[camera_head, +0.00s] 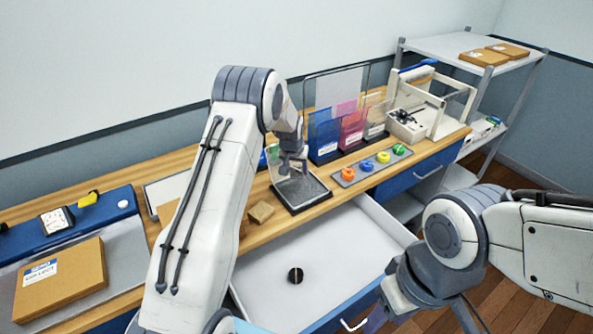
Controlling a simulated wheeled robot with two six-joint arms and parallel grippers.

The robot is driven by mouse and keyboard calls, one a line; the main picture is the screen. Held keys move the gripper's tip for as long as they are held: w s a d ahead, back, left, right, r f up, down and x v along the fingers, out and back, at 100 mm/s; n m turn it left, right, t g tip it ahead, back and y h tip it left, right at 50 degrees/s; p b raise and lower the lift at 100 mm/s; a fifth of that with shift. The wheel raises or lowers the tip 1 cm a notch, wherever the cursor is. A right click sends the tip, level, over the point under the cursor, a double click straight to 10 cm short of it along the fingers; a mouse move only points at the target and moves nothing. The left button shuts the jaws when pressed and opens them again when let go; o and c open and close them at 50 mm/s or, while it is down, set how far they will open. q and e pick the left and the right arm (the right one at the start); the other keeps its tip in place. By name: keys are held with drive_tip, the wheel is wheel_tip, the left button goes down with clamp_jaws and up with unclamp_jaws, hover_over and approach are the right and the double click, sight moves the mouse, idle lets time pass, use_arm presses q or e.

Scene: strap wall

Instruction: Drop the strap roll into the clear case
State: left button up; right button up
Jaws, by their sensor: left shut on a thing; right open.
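A small dark round roll with a light mark, which looks like the strap roll (295,275), lies on the floor of the open white drawer. The clear case (306,192), with a dark base and see-through sides, stands on the wooden counter behind the drawer. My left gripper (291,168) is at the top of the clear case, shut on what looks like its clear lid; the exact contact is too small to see. My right gripper (420,308) is open and empty, to the right of the roll by the drawer's front. Its fingertips are partly unclear.
The open drawer (337,246) juts out from the counter. A small brown box (261,212) sits left of the case. A tray (345,175) of coloured rings lies right of it. Clear-fronted folders (324,130) stand behind. A cardboard box (62,281) lies far left.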

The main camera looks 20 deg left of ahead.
sight(295, 178)
use_arm(q)
drive_tip(key=shift+a+f+b, duration=0.1)
drive_tip(key=shift+f+b, duration=1.3)
drive_tip(key=shift+f, duration=1.35)
drive_tip(key=o, duration=1.4)
drive_tip(key=shift+s+r, duration=0.1)
drive_tip(key=shift+r, duration=0.05)
drive_tip(key=b+v, duration=0.2)
drive_tip(key=v, duration=0.7)
drive_tip(key=shift+b, duration=0.4)
drive_tip(key=shift+s+r, duration=0.25)
drive_tip(key=shift+r, duration=0.3)
